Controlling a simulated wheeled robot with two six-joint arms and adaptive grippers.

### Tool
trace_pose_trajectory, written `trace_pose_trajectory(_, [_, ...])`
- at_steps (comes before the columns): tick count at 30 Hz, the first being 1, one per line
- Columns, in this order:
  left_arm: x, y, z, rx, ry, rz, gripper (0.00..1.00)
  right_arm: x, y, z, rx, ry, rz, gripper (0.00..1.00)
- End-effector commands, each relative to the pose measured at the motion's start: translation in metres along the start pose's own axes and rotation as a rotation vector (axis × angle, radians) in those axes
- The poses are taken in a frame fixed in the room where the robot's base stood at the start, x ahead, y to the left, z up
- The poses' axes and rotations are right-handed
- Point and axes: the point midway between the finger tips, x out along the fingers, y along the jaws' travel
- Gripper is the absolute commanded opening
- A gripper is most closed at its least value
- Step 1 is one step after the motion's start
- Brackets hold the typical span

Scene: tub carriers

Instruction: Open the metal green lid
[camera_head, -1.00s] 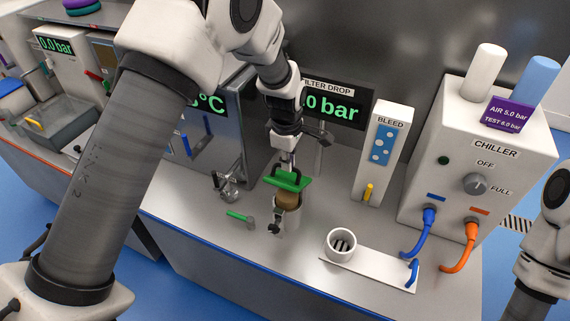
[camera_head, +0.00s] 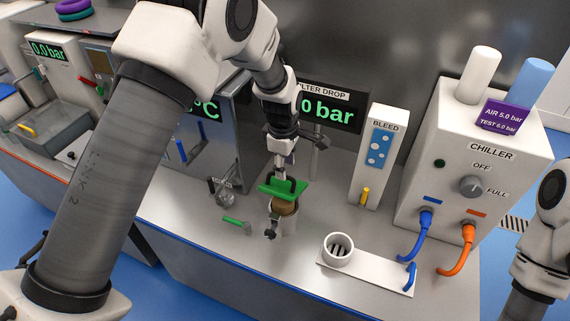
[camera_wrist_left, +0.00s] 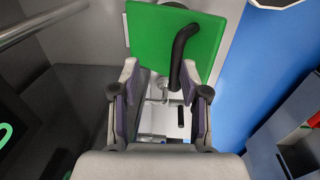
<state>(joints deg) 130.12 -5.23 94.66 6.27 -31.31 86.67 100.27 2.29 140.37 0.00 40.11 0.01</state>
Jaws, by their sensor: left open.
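The green lid (camera_head: 270,188) with its black handle is at the top of a metal pot (camera_head: 290,222) on the bench. It looks tilted, with a brown rounded thing (camera_head: 286,208) showing beneath it. In the left wrist view the lid (camera_wrist_left: 150,40) fills the top middle, and its curved black handle (camera_wrist_left: 180,55) reaches down to near the fingertips. My left gripper (camera_head: 284,172) is just above the lid; its two fingers (camera_wrist_left: 165,92) are apart with nothing clamped between them. Whether a finger touches the handle I cannot tell. My right gripper is out of view.
A small green-handled tool (camera_head: 236,222) and a metal clamp-like fitting (camera_head: 224,192) lie left of the pot. A white cup (camera_head: 338,249) stands on a white plate (camera_head: 372,276) to the right. The bleed panel (camera_head: 385,150) and chiller (camera_head: 470,130) stand behind, with blue and orange hoses.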

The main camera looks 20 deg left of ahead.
Motion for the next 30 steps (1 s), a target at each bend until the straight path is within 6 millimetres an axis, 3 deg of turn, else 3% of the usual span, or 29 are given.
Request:
trace_pose_trajectory(20, [-0.003,0.001,0.0,0.001,0.0,0.004,0.37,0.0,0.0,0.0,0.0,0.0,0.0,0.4])
trace_pose_trajectory(25, [-0.025,0.001,0.0,0.001,0.001,0.006,0.37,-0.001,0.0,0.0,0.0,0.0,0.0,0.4])
trace_pose_trajectory(30, [-0.069,0.0,0.001,0.0,0.001,0.008,0.37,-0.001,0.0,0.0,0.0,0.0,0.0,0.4])
